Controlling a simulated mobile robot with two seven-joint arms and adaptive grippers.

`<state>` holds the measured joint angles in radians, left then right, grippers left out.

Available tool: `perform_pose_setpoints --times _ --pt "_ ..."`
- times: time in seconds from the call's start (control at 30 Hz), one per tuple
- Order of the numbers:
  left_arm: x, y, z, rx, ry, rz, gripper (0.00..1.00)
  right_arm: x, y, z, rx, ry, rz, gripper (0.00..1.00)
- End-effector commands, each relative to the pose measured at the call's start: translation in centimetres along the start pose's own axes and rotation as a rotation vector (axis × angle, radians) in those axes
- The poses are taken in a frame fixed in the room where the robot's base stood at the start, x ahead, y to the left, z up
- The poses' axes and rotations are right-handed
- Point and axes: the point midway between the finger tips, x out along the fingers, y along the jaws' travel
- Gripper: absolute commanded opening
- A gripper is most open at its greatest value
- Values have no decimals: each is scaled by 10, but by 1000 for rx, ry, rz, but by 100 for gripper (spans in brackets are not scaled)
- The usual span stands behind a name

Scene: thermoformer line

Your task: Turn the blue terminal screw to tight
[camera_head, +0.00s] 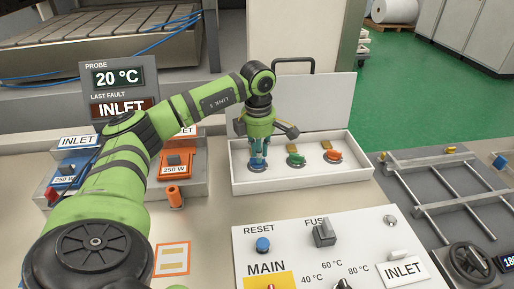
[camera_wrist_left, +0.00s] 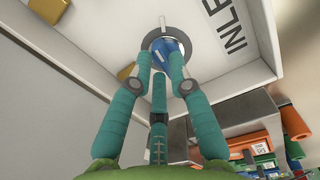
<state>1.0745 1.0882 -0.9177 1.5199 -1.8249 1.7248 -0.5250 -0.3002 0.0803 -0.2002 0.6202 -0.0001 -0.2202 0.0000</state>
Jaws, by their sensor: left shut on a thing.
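The blue terminal screw (camera_wrist_left: 168,48) sits in a dark round ring on the white terminal box (camera_head: 310,176), at the box's left end. My left gripper (camera_head: 258,163) points down over it, its teal fingers shut around the screw's sides. In the left wrist view the fingertips (camera_wrist_left: 170,80) meet the blue head, and a pale mark shows on the ring beside it. In the head view the fingers hide most of the screw. My right gripper is not in view.
To the right in the box are a green screw (camera_head: 296,159) and an orange-red screw (camera_head: 333,156), with brass blocks behind. The box's raised lid (camera_head: 325,103) stands behind. A control panel (camera_head: 345,250) with knobs lies in front. Orange and blue heater units (camera_head: 175,160) stand at left.

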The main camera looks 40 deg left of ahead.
Motion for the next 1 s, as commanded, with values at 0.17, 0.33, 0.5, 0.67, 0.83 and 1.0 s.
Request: perform_pose_setpoints --times 0.17,0.33,0.5,0.67,0.83,1.0 --pt "19 -14 -1 72 29 -49 0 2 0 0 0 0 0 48" --pt "20 -15 0 236 25 -51 0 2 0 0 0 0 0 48" --pt "20 -15 0 264 25 -52 0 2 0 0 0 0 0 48" --pt "20 -15 0 273 25 -52 0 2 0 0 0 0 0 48" --pt "19 -15 -1 299 23 -53 50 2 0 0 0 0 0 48" --pt "18 -14 -2 295 25 -48 50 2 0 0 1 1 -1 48"
